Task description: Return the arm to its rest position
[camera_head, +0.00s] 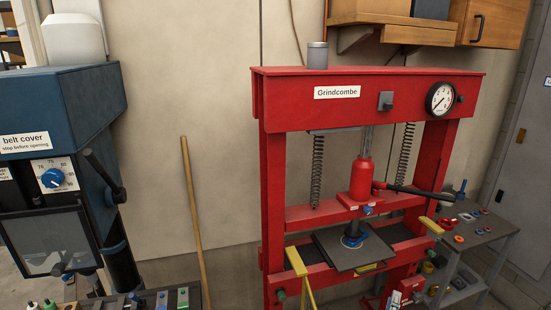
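I cannot make out either of my grippers or any arm in the head view. A red shop press (370,84) labelled "Grindcombe" stands upright right of centre. Its red cylinder (364,180) hangs in the middle of the frame, with a dark pump lever (420,193) pointing right. Below it, a dark plate (340,252) lies on the lower beam, with a blue ring (353,239) on it. A round gauge (440,98) sits at the press's upper right.
A blue machine (70,98) with a belt cover label and dark levers stands at the left. A wooden pole (192,205) leans on the wall. A grey cart (478,235) with small parts stands at the right. Wooden cabinets (490,22) hang at the upper right.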

